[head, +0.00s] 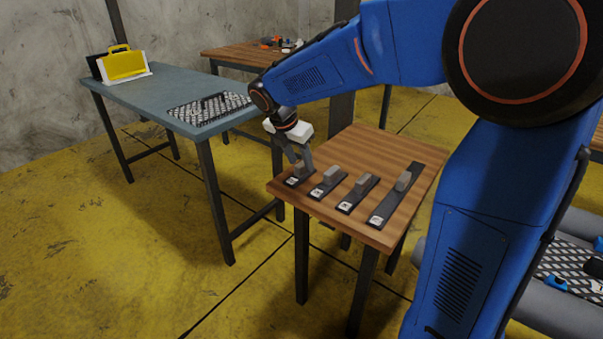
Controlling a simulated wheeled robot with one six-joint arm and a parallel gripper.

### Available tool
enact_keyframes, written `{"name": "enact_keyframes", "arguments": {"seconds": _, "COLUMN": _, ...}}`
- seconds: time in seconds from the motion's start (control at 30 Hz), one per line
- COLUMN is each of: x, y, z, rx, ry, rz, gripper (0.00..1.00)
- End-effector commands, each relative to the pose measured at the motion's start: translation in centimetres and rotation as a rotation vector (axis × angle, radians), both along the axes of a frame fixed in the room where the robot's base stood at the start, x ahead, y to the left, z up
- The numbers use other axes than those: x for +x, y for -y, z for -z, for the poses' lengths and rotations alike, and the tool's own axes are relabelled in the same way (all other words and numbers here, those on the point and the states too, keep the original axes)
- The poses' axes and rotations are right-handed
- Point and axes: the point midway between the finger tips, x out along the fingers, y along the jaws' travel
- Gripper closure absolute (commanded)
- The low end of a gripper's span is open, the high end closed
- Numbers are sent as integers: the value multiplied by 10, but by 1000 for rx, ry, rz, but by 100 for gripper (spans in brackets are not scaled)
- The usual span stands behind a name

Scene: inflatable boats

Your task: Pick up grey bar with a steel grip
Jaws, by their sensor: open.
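Several dark grey bars lie side by side on a small wooden table, each with a raised grey grip and a white label at its near end. The leftmost bar (293,181) is partly hidden under my gripper (301,170). The second bar (319,191), the third bar (347,205) and the longer rightmost bar (381,215) are in plain view. My gripper points down with its fingers open at the leftmost bar's grip. I cannot tell whether the fingers touch that grip.
The wooden table (385,147) is bare behind the bars. A blue-grey table (165,91) at left bears a patterned mat (208,109) and a yellow case (125,64). Another wooden table (228,55) with small parts stands behind. A grey inflatable boat (550,315) lies at lower right.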

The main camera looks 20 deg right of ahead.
Motion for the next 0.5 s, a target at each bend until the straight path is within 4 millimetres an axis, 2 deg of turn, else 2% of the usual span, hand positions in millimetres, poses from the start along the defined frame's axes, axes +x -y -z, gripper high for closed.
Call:
{"name": "enact_keyframes", "arguments": {"seconds": 0.1, "x": 4, "y": 5, "z": 15, "rx": -1, "ry": -2, "rz": 0, "gripper": 59}}
{"name": "enact_keyframes", "arguments": {"seconds": 0.2, "x": 6, "y": 7, "z": 21, "rx": 0, "ry": 0, "rz": 0, "gripper": 59}}
{"name": "enact_keyframes", "arguments": {"seconds": 0.47, "x": 6, "y": 8, "z": 24, "rx": 0, "ry": 0, "rz": 0, "gripper": 59}}
{"name": "enact_keyframes", "arguments": {"seconds": 0.5, "x": 6, "y": 8, "z": 24, "rx": 0, "ry": 0, "rz": 0, "gripper": 64}}
